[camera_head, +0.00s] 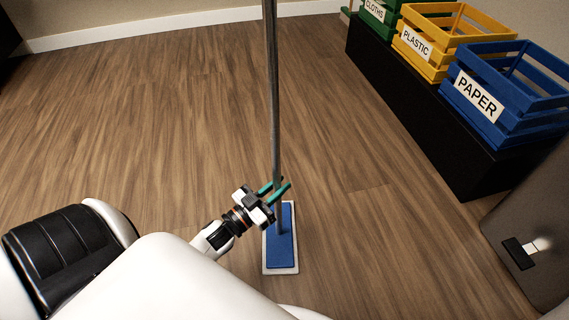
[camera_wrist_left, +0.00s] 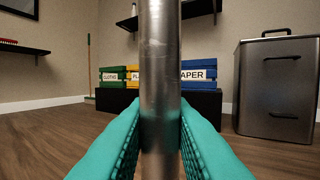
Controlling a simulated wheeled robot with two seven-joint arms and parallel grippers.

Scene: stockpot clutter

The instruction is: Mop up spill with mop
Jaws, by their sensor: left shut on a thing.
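The mop has a tall metal pole (camera_head: 273,100) and a flat blue head with a pale rim (camera_head: 282,250). It stands upright, and its head is at the floor. My left gripper (camera_head: 272,188) is shut on the pole just above the head. In the left wrist view the pole (camera_wrist_left: 160,70) stands between the teal fingers of my left gripper (camera_wrist_left: 160,145). No spill shows on the floor in either view. My right gripper is not in view.
A low black bench (camera_head: 430,130) holds blue PAPER (camera_head: 505,95), yellow PLASTIC and green CLOTHS crates at the right. A grey bin (camera_wrist_left: 277,85) stands right of it. A broom (camera_wrist_left: 90,70) leans near the wall. The wooden floor (camera_head: 140,130) ahead and left is clear.

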